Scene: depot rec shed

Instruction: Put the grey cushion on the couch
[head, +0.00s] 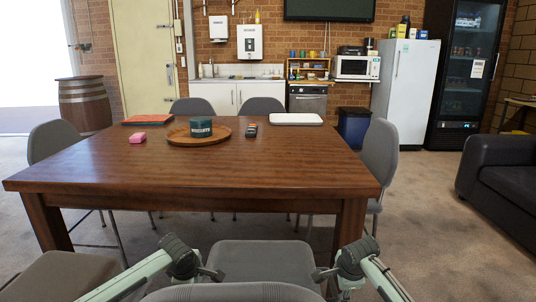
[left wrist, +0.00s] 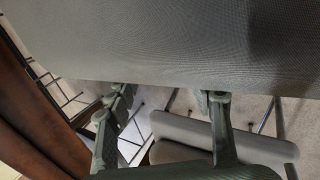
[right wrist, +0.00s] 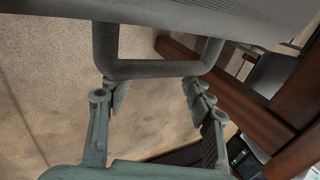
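A flat grey square pad, which I take for the grey cushion (head: 263,261), is low in front of the table between my two grippers. I cannot tell it surely from a chair seat. Its grey underside or face fills the top of the left wrist view (left wrist: 190,40). My left gripper (head: 213,274) is at its left side, fingers apart near its edge (left wrist: 165,95). My right gripper (head: 318,274) is at its right side, fingers apart just short of a dark grey loop (right wrist: 155,70) below grey fabric. The black couch (head: 500,175) is at the right edge.
A brown table (head: 190,165) stands ahead, with a tray (head: 200,133), a pink block (head: 137,137) and other items. Grey chairs surround it; one backrest (head: 235,292) is nearest me. Carpet (head: 435,210) is clear between the table and couch.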

